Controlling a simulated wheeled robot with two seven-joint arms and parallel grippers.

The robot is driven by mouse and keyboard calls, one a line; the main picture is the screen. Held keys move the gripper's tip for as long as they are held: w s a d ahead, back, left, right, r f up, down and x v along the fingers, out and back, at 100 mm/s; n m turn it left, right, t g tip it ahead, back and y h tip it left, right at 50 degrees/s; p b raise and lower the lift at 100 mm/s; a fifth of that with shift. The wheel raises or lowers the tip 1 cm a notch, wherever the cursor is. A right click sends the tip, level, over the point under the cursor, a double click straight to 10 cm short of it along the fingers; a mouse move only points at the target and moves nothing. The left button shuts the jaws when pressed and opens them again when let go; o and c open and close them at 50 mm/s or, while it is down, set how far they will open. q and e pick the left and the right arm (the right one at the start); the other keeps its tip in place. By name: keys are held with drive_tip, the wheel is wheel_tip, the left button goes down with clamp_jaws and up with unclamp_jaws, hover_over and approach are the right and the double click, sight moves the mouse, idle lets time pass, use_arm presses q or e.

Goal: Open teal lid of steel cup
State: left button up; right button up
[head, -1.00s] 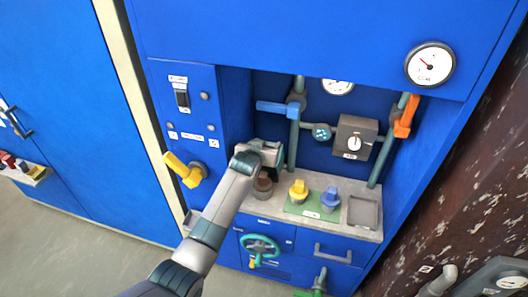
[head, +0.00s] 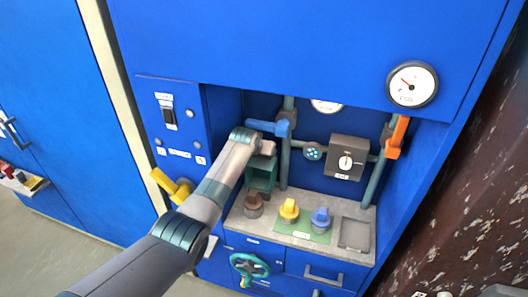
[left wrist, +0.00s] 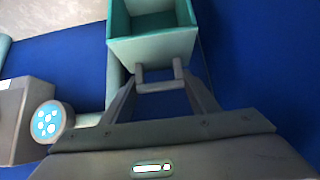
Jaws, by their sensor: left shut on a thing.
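My left gripper (head: 266,149) is at the left rear of the recessed bench. In the left wrist view its fingers (left wrist: 160,80) are closed on a small grey handle at the near side of a teal box-like piece (left wrist: 152,48). That piece has an open, hollow top in this view. In the head view the teal piece (head: 262,174) shows just below the gripper, behind the brown knob, partly hidden by the gripper. I cannot make out a separate steel cup or tell lid from body. My right gripper is not in view.
Brown (head: 253,205), yellow (head: 289,209) and blue (head: 320,218) knobbed pieces stand on the bench. A grey tray (head: 355,234) is at its right. Pipes, a blue lever (head: 262,127), an orange lever (head: 397,137) and a dial box (head: 347,157) crowd the back.

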use_arm(q)
drive_tip(key=shift+r, duration=0.2)
drive_tip(key=o, duration=1.5)
drive_tip(key=shift+f, duration=0.1)
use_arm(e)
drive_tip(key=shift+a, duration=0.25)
use_arm(q)
drive_tip(key=shift+s, duration=0.1)
drive_tip(key=shift+v, duration=1)
drive_tip(key=b+v, duration=0.2)
drive_tip(key=v, duration=1.3)
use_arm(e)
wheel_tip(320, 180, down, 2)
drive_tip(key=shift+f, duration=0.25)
